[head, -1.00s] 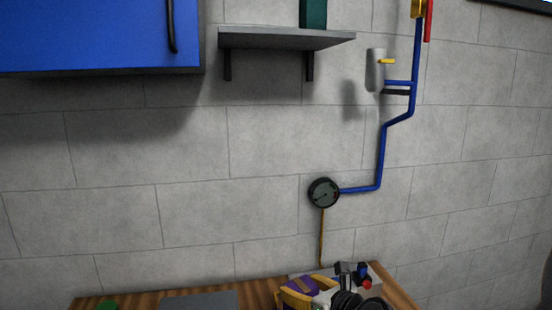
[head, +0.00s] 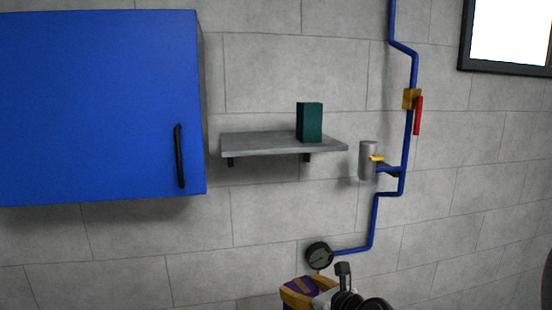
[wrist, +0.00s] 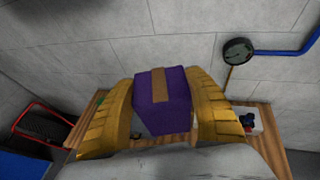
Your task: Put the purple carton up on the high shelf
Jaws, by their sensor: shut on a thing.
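The purple carton (wrist: 161,112), with a tan strip down it, is between the two yellow fingers of my gripper (wrist: 160,108) in the wrist view. The gripper is shut on it and holds it above the wooden bench (wrist: 89,123). In the head view the purple carton (head: 302,289) and my gripper (head: 305,292) are at the bottom edge, partly cut off. The high shelf (head: 240,147) is a grey board on the wall, above and slightly left of the gripper in the picture. A dark green box (head: 309,123) stands on its right half.
A blue cabinet (head: 90,105) hangs left of the shelf. On the right are a grey cylinder (head: 368,160), a blue pipe (head: 373,222), a red-handled valve (head: 411,99) and a round gauge (head: 318,256). The shelf's left half is bare.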

